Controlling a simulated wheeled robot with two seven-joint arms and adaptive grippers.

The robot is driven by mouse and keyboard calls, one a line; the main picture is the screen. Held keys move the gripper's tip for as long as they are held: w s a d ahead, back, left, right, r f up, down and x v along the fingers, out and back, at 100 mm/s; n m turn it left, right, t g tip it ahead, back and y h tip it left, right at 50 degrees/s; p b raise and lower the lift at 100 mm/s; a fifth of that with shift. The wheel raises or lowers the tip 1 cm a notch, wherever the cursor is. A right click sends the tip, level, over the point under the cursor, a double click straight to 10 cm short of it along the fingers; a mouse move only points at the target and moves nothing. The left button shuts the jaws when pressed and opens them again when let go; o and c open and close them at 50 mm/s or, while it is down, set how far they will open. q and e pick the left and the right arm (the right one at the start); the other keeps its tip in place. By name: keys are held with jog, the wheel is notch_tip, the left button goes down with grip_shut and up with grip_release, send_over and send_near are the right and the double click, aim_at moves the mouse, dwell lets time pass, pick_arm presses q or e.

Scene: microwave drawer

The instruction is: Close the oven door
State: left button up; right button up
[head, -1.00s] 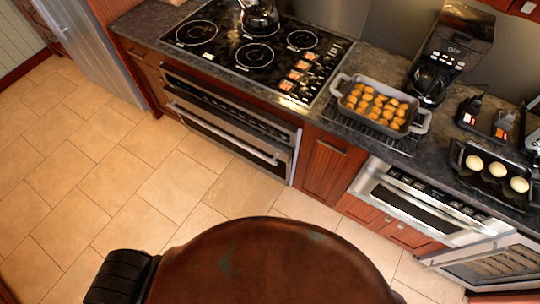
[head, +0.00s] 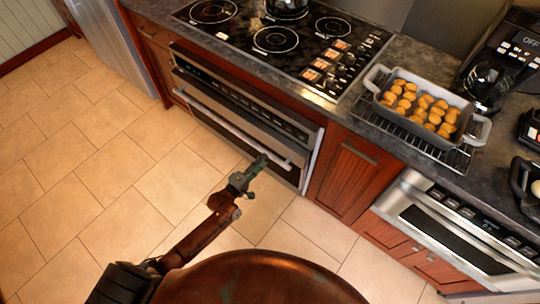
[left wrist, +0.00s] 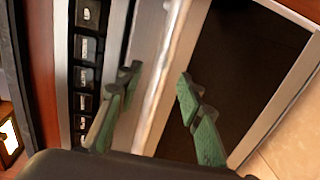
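The oven (head: 248,120) is built in under the cooktop, with a steel front, a control strip and dark glass. Its door (head: 225,138) looks close to upright; I cannot tell whether it is fully shut. A steel bar handle (head: 240,136) runs across the door. My left gripper (head: 257,164) is in front of the door near the handle's right end. In the left wrist view its two green fingers (left wrist: 155,105) are spread apart, with the handle (left wrist: 165,75) seen between them. Contact is unclear. My right gripper is not in view.
The cooktop (head: 285,40) holds a glass kettle. A baking dish (head: 420,112) of golden pieces sits on a rack on the counter. A microwave drawer (head: 455,225) and wooden cabinets (head: 343,175) are to the right. The tiled floor (head: 90,170) at left is clear.

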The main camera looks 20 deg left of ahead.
pick_arm(q)
jog(key=b+x, duration=0.1)
jog(key=x, duration=0.4)
jog(key=shift+w+f, duration=0.15)
jog(key=shift+w, duration=0.1)
jog(key=shift+c, duration=0.3)
grip_shut()
